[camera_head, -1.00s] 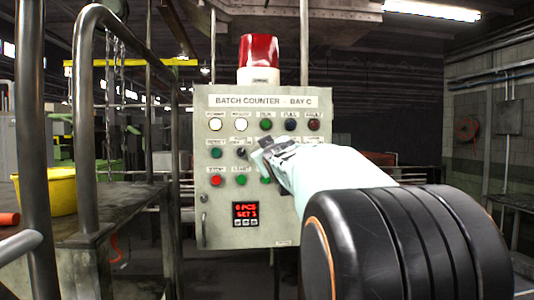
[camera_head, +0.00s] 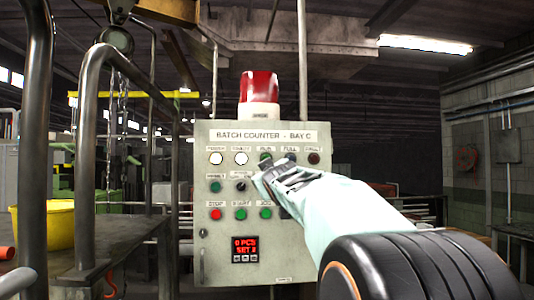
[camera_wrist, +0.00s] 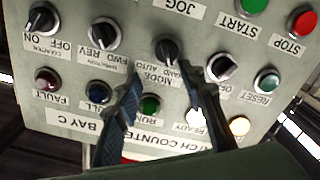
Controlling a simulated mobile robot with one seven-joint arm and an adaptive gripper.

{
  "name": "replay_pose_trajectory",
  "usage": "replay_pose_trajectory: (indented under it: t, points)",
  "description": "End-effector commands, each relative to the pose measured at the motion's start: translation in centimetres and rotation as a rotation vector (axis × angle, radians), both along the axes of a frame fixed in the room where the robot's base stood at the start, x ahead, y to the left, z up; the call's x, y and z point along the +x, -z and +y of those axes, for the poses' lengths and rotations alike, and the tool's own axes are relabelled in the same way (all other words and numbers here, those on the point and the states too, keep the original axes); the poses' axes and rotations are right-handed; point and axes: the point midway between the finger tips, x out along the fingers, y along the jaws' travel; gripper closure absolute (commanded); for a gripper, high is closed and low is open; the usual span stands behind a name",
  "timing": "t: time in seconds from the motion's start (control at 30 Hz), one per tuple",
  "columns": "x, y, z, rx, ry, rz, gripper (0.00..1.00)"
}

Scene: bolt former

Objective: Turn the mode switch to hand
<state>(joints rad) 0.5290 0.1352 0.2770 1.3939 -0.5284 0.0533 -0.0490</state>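The grey batch counter panel (camera_head: 225,260) stands upright ahead of me. In the wrist view it appears upside down. The black mode switch (camera_wrist: 168,50), marked hand and auto, sits between direction and off/on switches; its exact pointer angle is unclear. My gripper (camera_wrist: 170,74) is open. Its two fingertips lie to either side of and just below the mode switch in that picture, with nothing between them. Contact cannot be told. In the head view my gripper (camera_head: 264,172) is in front of the panel's upper middle and hides the mode switch.
The direction switch (camera_wrist: 103,34) and off/on switch (camera_wrist: 221,67) flank the mode switch closely. The run lamp (camera_wrist: 150,105) lies between my fingers. A red beacon (camera_head: 259,87) tops the panel. Metal railings (camera_head: 88,160) and a yellow bucket (camera_head: 42,226) stand left.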

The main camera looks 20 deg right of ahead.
Motion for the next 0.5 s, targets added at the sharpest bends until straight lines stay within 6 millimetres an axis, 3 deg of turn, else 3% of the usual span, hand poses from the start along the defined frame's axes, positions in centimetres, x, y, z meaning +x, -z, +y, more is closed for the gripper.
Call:
replay_pose_trajectory:
  t: [0.5]
  points:
    - [0.1, -5.9, 0.0, 0.001, -0.002, -0.003, 0.63]
